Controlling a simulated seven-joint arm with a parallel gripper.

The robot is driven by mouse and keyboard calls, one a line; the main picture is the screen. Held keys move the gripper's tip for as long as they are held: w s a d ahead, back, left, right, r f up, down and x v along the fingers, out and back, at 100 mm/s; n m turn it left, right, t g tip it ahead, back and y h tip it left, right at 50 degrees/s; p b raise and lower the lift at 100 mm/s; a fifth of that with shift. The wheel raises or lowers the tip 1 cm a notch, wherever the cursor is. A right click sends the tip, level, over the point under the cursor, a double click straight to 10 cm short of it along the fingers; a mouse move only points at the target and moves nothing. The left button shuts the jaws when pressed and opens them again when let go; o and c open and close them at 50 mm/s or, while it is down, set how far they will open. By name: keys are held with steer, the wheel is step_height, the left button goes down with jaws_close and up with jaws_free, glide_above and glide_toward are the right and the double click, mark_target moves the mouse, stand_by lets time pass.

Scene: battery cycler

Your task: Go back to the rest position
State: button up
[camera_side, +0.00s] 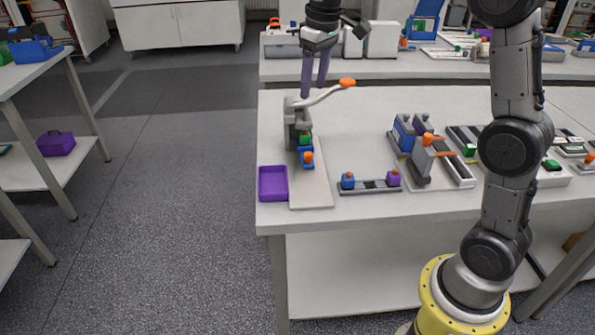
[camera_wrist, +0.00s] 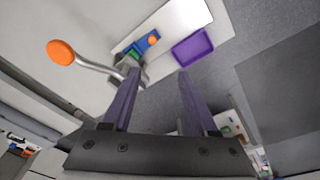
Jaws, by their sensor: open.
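My gripper (camera_side: 314,80) is open and empty, in the air above the back left part of the table. Its two purple fingers point down, and they also show in the wrist view (camera_wrist: 157,80). Just in front of and below them stands a grey press with a lever (camera_side: 330,94) that ends in an orange knob (camera_side: 347,82). In the wrist view the orange knob (camera_wrist: 61,52) is left of the fingers. A green and a blue block (camera_side: 307,157) with an orange top sit at the foot of the press.
A purple tray (camera_side: 262,186) stands at the table's left edge. A bar with blue and purple pieces (camera_side: 371,187) lies at the front. A blue and grey device (camera_side: 413,145) stands to the right. Boxes (camera_side: 382,40) stand on the table behind.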

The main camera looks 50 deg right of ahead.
steer(key=s+a+r+t, duration=0.1)
steer(key=s+a+r, duration=0.15)
steer(key=s, duration=0.55)
steer(key=s+a+r+t, duration=0.2)
steer(key=s+a, duration=0.1)
steer(key=s, duration=0.4)
steer(key=s+a+f+t, duration=0.1)
steer(key=s+f, duration=0.9)
steer(key=s, duration=0.2)
steer(key=shift+a+m, duration=0.25)
steer(key=shift+m, duration=0.05)
